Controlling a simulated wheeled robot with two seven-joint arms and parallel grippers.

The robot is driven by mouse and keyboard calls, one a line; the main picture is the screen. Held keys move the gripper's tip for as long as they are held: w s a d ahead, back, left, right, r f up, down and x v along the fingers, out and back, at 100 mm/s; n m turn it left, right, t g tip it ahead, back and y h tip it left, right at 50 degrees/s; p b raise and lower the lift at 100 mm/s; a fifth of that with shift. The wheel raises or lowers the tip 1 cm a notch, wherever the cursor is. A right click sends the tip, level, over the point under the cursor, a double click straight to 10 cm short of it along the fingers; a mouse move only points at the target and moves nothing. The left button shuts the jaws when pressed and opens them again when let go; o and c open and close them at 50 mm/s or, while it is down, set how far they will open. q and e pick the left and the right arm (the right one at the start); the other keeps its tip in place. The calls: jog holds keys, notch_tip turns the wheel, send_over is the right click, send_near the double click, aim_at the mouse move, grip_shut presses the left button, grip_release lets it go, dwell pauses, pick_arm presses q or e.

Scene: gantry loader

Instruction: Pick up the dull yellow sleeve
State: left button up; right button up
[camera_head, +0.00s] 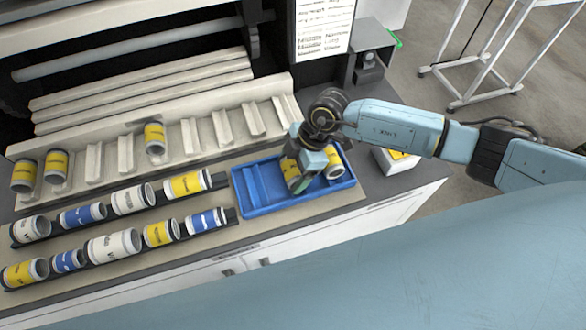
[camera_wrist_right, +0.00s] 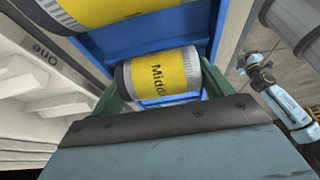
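In the head view, my right gripper (camera_head: 303,184) is down in the blue tray, among yellow sleeves. One yellow sleeve (camera_head: 289,170) shows left of it, partly covered by the hand, and another yellow sleeve (camera_head: 335,163) lies to the right. In the right wrist view, a yellow sleeve (camera_wrist_right: 160,76) with grey ends and dark lettering lies between the green fingers of my gripper (camera_wrist_right: 162,92). The fingers are close to its ends; contact is unclear. A second yellow sleeve (camera_wrist_right: 110,8) lies beyond it. I cannot tell which yellow is the dull one. My left gripper is not in view.
The blue tray (camera_head: 252,211) has raised walls. Left of it, two dark racks (camera_head: 225,224) hold several yellow, blue and white sleeves. Behind is a cream slotted fixture (camera_head: 180,140) with a few yellow sleeves. A white box (camera_head: 393,163) stands right of the tray.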

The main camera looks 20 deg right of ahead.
jog(key=c, duration=0.8)
jog(key=shift+r, duration=0.1)
